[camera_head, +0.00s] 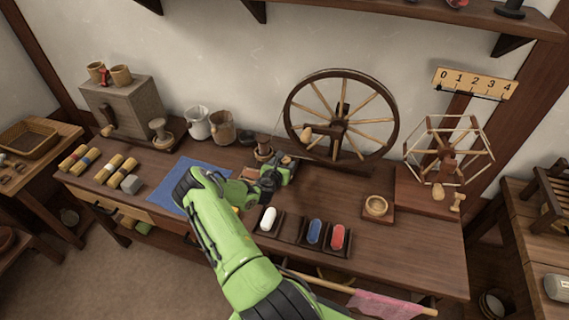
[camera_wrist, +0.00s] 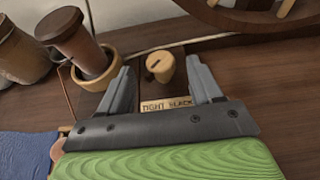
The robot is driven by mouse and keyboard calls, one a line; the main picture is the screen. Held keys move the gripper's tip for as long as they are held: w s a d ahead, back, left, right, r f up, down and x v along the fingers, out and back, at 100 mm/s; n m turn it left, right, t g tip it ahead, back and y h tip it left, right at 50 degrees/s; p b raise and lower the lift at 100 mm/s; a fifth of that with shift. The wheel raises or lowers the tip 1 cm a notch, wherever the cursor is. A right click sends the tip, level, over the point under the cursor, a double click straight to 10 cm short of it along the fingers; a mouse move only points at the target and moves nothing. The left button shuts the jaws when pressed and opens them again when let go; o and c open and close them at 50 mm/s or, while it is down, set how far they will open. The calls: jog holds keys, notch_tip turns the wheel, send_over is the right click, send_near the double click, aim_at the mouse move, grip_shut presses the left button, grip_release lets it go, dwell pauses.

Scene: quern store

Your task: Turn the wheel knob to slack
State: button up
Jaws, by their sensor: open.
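The wheel knob (camera_wrist: 163,66) is a round, light wooden knob with a small dark mark on its top. It stands just beyond a small plate (camera_wrist: 166,105) lettered TIGHT on the left and SLACK on the right. My gripper (camera_wrist: 159,72) is open, with one finger on each side of the knob in the wrist view; contact cannot be told. In the head view my gripper (camera_head: 278,168) is at the bench, left of the spinning wheel's foot. The spinning wheel (camera_head: 392,101) stands upright. The knob is not clearly seen in the head view.
A wooden cup holding a brown bobbin-like piece (camera_wrist: 88,80) stands close to the left finger. Two jugs (camera_head: 222,127) stand behind. A blue cloth (camera_head: 190,172) lies left. Trays with white, blue and red pieces (camera_head: 314,232) lie in front. A yarn winder (camera_head: 460,150) stands right.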

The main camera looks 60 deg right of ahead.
aim_at(286, 160)
jog(key=x, duration=0.3)
jog(key=shift+d+f, duration=0.1)
jog(key=shift+d, duration=0.1)
jog(key=c, duration=0.9)
